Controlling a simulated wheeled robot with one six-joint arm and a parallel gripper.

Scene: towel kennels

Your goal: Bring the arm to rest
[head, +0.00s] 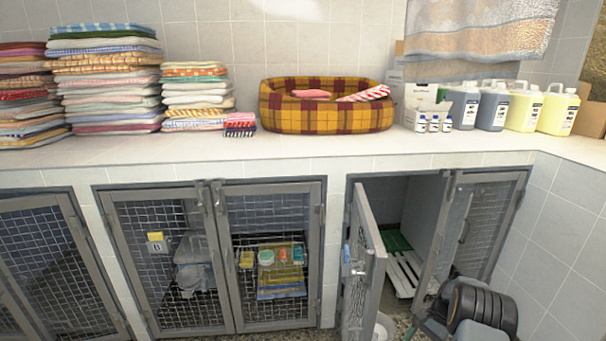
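Part of my arm, dark and ribbed, shows at the lower right of the head view, in front of the open kennel. My gripper (424,321) seems to be the dark part at its left end, low by the kennel opening. It is small and partly hidden, so I cannot tell how its fingers stand or whether it holds anything. The open kennel's left mesh door (362,280) is swung outward, just left of my gripper. A green and white slatted rack (404,270) lies inside the kennel.
A tiled counter (300,150) runs above the kennels. It carries towel stacks (105,85), a plaid pet bed (325,118) with pink and striped cloths, and several bottles (493,106). The middle kennels' mesh doors (275,260) are shut. A pale bowl (382,327) sits by the open door.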

